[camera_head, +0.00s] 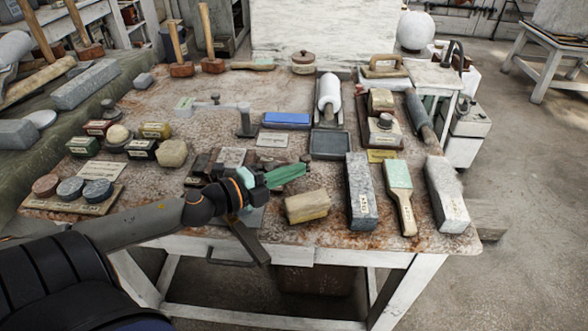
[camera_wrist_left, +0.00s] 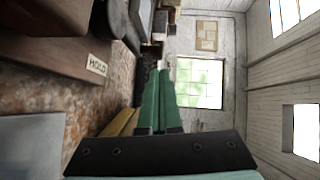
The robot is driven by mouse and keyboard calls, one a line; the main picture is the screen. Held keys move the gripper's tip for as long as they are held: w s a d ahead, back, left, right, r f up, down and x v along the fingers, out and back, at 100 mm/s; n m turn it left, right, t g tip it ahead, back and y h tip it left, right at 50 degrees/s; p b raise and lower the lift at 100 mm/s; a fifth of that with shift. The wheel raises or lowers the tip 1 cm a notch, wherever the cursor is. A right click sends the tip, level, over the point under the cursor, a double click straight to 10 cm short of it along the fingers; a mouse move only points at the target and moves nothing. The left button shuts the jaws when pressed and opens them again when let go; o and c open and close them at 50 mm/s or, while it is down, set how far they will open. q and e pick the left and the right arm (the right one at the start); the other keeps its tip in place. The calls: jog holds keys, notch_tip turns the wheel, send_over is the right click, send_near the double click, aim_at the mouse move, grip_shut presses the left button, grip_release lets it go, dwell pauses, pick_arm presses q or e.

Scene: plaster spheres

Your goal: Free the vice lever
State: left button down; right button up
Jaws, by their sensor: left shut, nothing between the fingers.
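My left gripper (camera_head: 298,171) reaches in from the left over the front of the workbench. Its green fingers are together with nothing between them, and they point right, above a tan block. They also show closed in the left wrist view (camera_wrist_left: 159,82). A brown, blocky vice-like fixture (camera_head: 205,168) sits behind my wrist and is partly hidden by it. A dark grey bar (camera_head: 250,242) slants down past the bench's front edge below my wrist; I cannot tell whether it is the vice lever. In the left wrist view a brown block carries a HOLD label (camera_wrist_left: 97,64).
A dark tray (camera_head: 330,145) stands behind the fingers. Small labelled boxes (camera_head: 142,149) crowd the left.

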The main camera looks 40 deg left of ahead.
pick_arm(q)
jog(key=shift+w+a, duration=0.25)
jog(key=shift+w, duration=0.2)
